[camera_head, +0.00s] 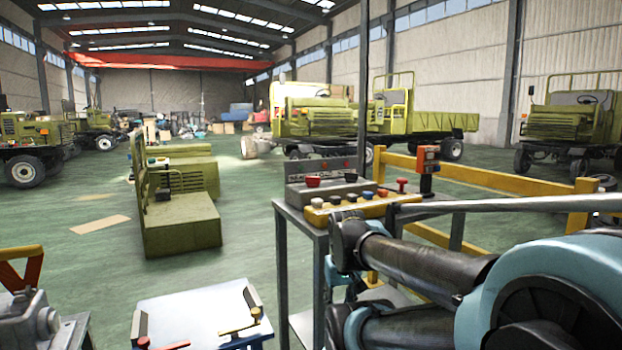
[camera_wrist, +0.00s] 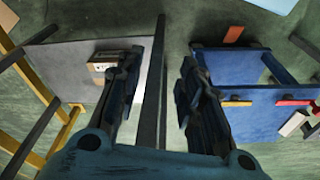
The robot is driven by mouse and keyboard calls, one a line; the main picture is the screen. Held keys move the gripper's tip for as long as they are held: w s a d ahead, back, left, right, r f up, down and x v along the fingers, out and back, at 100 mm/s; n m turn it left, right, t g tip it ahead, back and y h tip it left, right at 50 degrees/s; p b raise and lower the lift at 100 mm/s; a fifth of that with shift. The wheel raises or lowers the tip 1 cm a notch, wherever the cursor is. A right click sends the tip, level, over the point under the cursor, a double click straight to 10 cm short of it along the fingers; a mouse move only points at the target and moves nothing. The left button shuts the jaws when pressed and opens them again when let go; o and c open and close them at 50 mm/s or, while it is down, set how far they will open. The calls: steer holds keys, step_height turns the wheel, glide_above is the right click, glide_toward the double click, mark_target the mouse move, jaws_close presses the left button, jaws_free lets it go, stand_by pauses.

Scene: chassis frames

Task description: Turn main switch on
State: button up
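In the head view a control panel stands on a grey metal stand (camera_head: 300,213). It has a grey sloped box (camera_head: 325,192) with red and dark knobs, and a yellow button box (camera_head: 345,208) with several buttons. A red mushroom-shaped knob (camera_head: 401,183) and an orange-and-black switch box (camera_head: 427,160) are at its right. I cannot tell which of these is the main switch. In the wrist view my gripper (camera_wrist: 155,72) has its two dark fingers apart with nothing held. A dark upright bar shows between and beyond them. The fingers are not clearly visible in the head view.
Yellow rails (camera_head: 480,180) stand behind and right of the panel. A white-topped table (camera_head: 190,310) is at the front. In the wrist view a grey surface (camera_wrist: 65,60) carries a small tan box (camera_wrist: 103,66), and a blue table (camera_wrist: 250,95) is at right.

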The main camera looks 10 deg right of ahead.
steer(key=w+r+n, duration=0.2)
steer(key=w+r, duration=0.4)
steer(key=r, duration=0.2)
steer(key=w+r+n, duration=0.1)
steer(key=w+r, duration=0.5)
steer(key=r, duration=0.3)
steer(key=w+r+n+g, duration=0.1)
steer(key=w+r+n, duration=0.1)
steer(key=w+r, duration=0.4)
steer(key=shift+w+a+r+n, duration=0.1)
steer(key=shift+w+r+n, duration=0.05)
steer(key=shift+r, duration=0.7)
steer(key=shift+w+a+r+n, duration=0.1)
steer(key=shift+w+r+n, duration=0.05)
steer(key=shift+r, duration=0.7)
steer(key=w+r+n, duration=0.3)
steer(key=w+r, duration=0.8)
steer(key=w, duration=0.2)
step_height(320, 180, up, 6)
steer(key=n+g, duration=0.1)
steer(key=n, duration=0.3)
glide_above(313, 181)
steer(key=w, duration=0.1)
step_height(313, 181, down, 17)
steer(key=shift+d+f, duration=0.1)
